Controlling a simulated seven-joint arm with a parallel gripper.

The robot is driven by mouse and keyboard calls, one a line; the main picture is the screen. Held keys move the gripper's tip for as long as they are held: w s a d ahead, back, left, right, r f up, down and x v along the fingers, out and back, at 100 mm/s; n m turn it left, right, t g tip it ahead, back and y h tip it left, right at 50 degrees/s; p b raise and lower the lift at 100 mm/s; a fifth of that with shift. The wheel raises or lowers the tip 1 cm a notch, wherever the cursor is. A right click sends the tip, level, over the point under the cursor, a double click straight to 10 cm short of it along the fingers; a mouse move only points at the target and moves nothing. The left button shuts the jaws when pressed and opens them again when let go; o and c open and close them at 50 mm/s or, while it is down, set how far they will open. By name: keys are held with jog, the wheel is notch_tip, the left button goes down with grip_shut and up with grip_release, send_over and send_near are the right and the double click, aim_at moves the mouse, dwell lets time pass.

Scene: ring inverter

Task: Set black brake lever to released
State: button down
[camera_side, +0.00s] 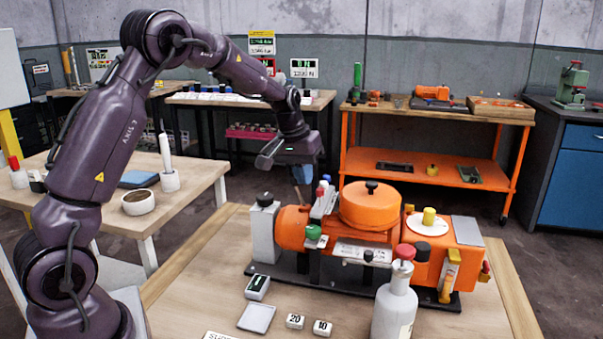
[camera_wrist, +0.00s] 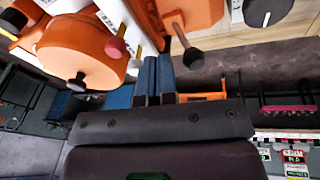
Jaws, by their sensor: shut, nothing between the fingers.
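My gripper is shut and empty, pointing down behind the machine. In the wrist view its blue fingers (camera_wrist: 157,62) are together just left of the black knob, with a small gap seen between knob and fingers. Whether they touch in depth I cannot tell.
An orange drum (camera_side: 370,206) with a black knob stands right of the motor. A white block with a black cap (camera_side: 265,225) stands left. Red, blue and green knobs crowd between them. A white bottle (camera_side: 395,305) stands in front. The space above the motor's left is open.

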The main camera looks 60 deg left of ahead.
notch_tip(320, 180, up, 12)
jog(key=s+d, duration=0.2)
jog(key=shift+d+r, duration=0.2)
jog(key=shift+d, duration=0.1)
jog(key=shift+w, duration=0.1)
dwell(0.5)
